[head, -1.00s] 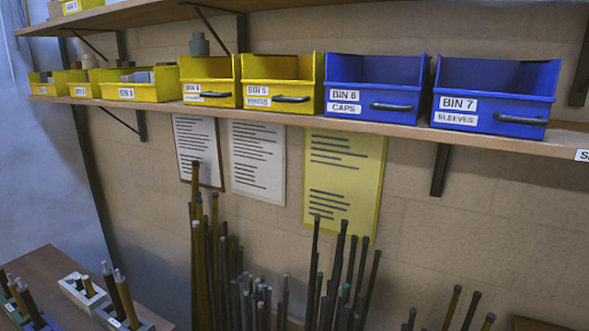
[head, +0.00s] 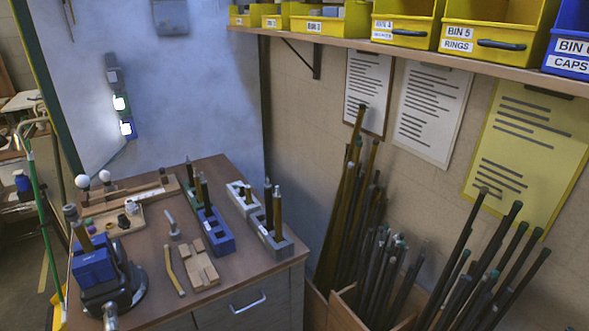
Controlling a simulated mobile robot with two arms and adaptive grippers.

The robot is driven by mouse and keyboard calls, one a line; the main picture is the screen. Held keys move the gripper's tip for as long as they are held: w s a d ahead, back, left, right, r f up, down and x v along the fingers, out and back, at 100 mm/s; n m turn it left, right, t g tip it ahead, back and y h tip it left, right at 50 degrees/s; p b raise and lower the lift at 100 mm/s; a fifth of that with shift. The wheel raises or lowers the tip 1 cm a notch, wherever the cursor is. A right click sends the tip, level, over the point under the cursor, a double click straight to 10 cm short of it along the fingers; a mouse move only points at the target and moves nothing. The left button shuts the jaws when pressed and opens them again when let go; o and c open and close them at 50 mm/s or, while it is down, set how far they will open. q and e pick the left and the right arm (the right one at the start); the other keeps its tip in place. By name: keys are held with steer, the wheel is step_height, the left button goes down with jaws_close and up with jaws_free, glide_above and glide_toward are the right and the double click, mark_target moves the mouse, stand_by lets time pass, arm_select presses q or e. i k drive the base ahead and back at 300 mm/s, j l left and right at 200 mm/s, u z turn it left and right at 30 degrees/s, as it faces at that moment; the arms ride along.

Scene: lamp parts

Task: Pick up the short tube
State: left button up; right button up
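Several tubes stand upright in small blocks on the brown workbench (head: 140,262). The grey block (head: 284,247) holds a dark tube (head: 268,205) and a brown tube (head: 277,212). The blue block (head: 219,238) holds dark and brown tubes (head: 205,193). The white block (head: 241,205) holds shorter stubs (head: 247,194). A green block (head: 192,196) behind holds a dark tube (head: 190,172). I cannot tell which is the short tube. Neither of my grippers is in view.
A round black fixture with a blue block (head: 93,267) stands at the bench's near left. Long rods (head: 370,240) fill boxes on the right. Yellow bins (head: 407,22) line the shelf above.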

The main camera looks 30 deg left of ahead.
mark_target(248, 188)
steer(key=i+u, duration=0.1)
steer(key=u, duration=0.25)
steer(key=j+u, duration=0.1)
steer(key=u, duration=0.25)
steer(key=i+u, duration=0.15)
steer(key=u, duration=0.2)
steer(key=i+u, duration=0.2)
steer(key=i, duration=0.2)
steer(key=i+l+u, duration=0.15)
steer(key=i, duration=0.2)
steer(key=i+l+u, duration=0.2)
steer(key=i, duration=0.15)
steer(key=i+l+u, duration=0.1)
steer(key=u, duration=1.25)
steer(key=z, duration=1.35)
steer(key=k+j+u, duration=0.3)
steer(key=j+u, duration=0.3)
steer(key=k+l, duration=0.05)
steer(key=l, duration=0.05)
